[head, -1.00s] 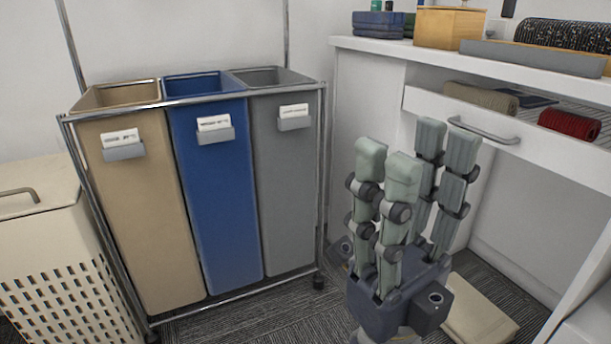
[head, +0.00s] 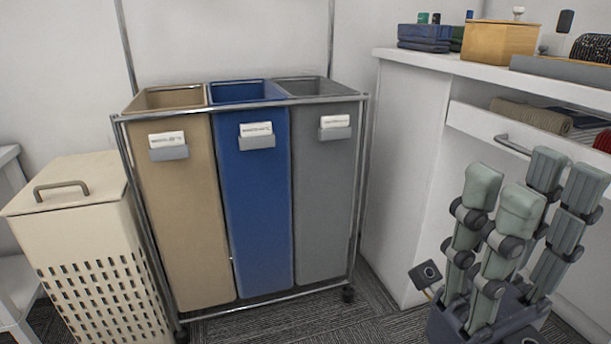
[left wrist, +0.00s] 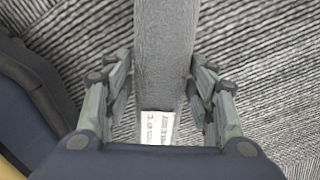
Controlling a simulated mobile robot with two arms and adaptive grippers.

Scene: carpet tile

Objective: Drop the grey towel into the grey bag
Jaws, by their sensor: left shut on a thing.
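The grey bag (head: 322,200) is the right-hand one of three bags hanging in a metal-framed cart in the head view. Its top is open, and a white label is on its front. My left gripper (left wrist: 160,95) shows only in the left wrist view. It is shut on the grey towel (left wrist: 165,45), which hangs between its fingers above the carpet and has a white tag near the palm. The towel is not in the head view. My right gripper (head: 533,188) is at the lower right of the head view, fingers up, open and empty.
A tan bag (head: 185,215) and a blue bag (head: 252,205) hang left of the grey one. A cream hamper (head: 90,240) with a closed lid stands at the left. A white counter (head: 420,170) with an open drawer (head: 480,125) is at the right, close to the cart.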

